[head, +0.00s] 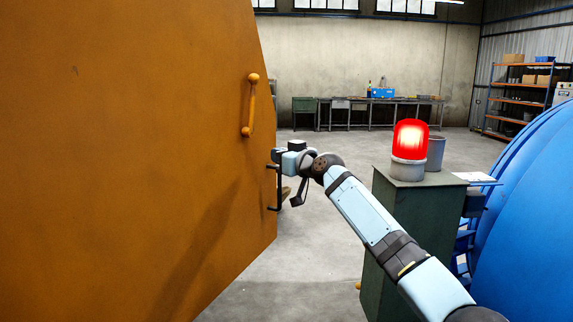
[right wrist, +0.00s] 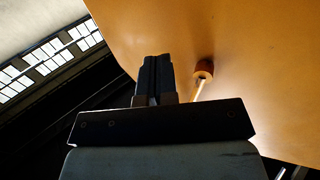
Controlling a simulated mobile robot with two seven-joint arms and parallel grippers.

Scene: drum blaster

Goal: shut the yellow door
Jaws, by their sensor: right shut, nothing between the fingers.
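The yellow door (head: 130,150) is a large orange-yellow panel filling the left of the head view, standing open. Its bar handle (head: 250,105) is upright near the door's right edge. My right gripper (head: 274,180) is at the door's right edge, below the handle, partly hidden there. In the right wrist view the shut, empty fingers (right wrist: 157,75) point up toward the door surface (right wrist: 240,60), beside a round knob with a short rod (right wrist: 203,70). Whether the fingers touch the door I cannot tell. My left gripper is not in view.
A green cabinet (head: 400,230) with a lit red beacon (head: 410,140) stands right of the door, under my right arm. A large blue drum (head: 525,220) is at the far right. A workbench (head: 375,101) and shelves (head: 520,95) stand at the back. The floor between is clear.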

